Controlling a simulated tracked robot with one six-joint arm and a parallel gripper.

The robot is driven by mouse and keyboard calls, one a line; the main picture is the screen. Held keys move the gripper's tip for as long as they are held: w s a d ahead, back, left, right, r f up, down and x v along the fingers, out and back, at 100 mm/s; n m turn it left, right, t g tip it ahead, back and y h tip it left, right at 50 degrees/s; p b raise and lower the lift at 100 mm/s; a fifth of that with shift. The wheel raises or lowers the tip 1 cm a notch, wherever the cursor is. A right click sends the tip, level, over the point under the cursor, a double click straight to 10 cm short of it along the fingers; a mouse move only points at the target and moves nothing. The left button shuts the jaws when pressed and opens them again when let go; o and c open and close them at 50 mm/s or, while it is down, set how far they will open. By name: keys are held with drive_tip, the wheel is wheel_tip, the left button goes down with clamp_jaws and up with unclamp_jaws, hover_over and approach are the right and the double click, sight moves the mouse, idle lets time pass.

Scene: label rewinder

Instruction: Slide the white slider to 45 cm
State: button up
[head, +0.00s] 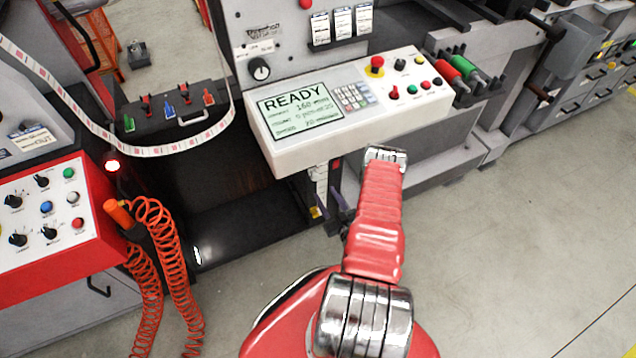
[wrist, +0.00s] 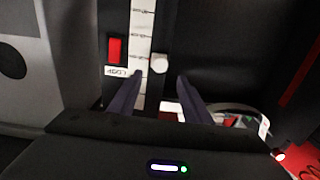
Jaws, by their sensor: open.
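The white slider knob (wrist: 159,63) shows in the wrist view on a dark panel, just right of a white scale strip (wrist: 142,35) with dark marks. The scale's numbers are too small to read. My gripper (wrist: 160,77) is open and empty, with one dark finger on each side of the knob's line and the knob just beyond the fingertips. In the head view, my gripper (head: 337,205) is partly hidden by my arm, beneath the white console. Part of the scale strip (head: 321,183) shows there, but I cannot make out the knob.
A red rocker switch (wrist: 115,49) and a LOOP label (wrist: 123,72) sit left of the scale. The white console (head: 345,105), with its READY screen, overhangs the panel. A red control box (head: 45,225) and coiled orange hose (head: 160,260) stand left. The floor at right is clear.

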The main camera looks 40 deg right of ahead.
sight(316, 178)
drive_tip(key=x, duration=0.7)
drive_tip(key=shift+w+d, duration=0.15)
drive_tip(key=shift+w, duration=0.2)
clamp_jaws()
